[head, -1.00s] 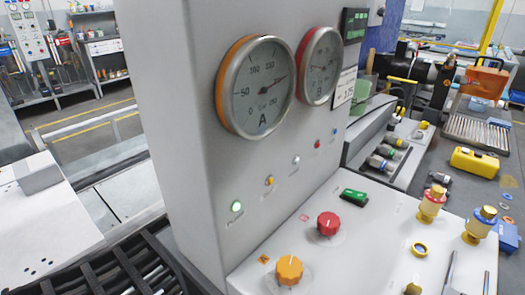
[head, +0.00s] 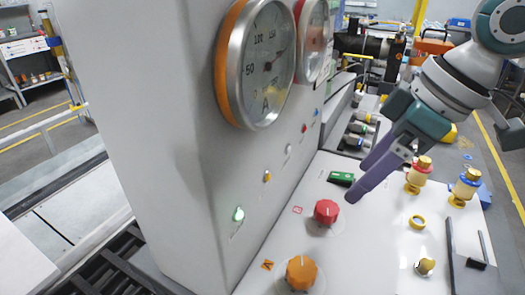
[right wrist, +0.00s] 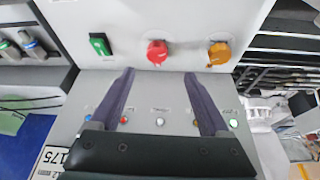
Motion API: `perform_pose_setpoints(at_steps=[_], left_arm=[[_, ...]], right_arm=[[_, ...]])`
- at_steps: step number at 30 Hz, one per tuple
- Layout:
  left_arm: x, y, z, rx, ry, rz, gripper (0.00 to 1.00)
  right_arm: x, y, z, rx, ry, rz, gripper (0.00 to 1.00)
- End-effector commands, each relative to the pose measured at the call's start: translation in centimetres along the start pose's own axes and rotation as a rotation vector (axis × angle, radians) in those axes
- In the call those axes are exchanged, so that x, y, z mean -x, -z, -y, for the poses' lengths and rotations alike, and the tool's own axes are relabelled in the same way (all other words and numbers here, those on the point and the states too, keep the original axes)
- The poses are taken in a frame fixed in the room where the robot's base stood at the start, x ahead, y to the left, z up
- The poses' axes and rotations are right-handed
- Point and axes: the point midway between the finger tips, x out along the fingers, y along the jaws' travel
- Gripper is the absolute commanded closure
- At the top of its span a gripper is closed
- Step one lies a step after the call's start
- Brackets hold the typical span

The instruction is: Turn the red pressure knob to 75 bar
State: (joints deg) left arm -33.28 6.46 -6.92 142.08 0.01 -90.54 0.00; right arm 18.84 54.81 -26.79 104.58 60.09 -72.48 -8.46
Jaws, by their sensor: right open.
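The red pressure knob (head: 326,212) sits on the white sloping panel, with the orange knob (head: 300,272) nearer to me. My right gripper (head: 362,178) comes in from the upper right, just above and behind the red knob, apart from it. In the right wrist view its two purple fingers (right wrist: 160,78) are spread with nothing between them, and the red knob (right wrist: 157,52) lies just beyond the fingertips. The red-rimmed gauge (head: 314,40) is partly cut off by the top edge; its reading cannot be told. My left gripper is not in view.
The orange-rimmed gauge A (head: 262,62) is on the upright cabinet. A green switch (head: 341,178) lies behind the red knob, close to my fingers. Yellow-and-red fittings (head: 418,175) and a brass ring (head: 417,222) stand on the panel at right.

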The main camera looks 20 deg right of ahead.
Motion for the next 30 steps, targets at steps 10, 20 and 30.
perform_pose_setpoints(at_steps=[10, 20, 30], left_arm=[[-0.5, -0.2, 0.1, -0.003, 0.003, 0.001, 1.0], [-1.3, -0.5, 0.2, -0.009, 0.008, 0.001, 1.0], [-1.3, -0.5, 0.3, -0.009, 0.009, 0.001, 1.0]], right_arm=[[-3.9, 0.1, -0.7, -0.014, 0.001, -0.004, 0.2], [-8.9, 0.2, -0.7, -0.011, -0.002, -0.005, 0.2], [-9.5, 0.1, -0.7, -0.009, -0.003, -0.004, 0.2]])
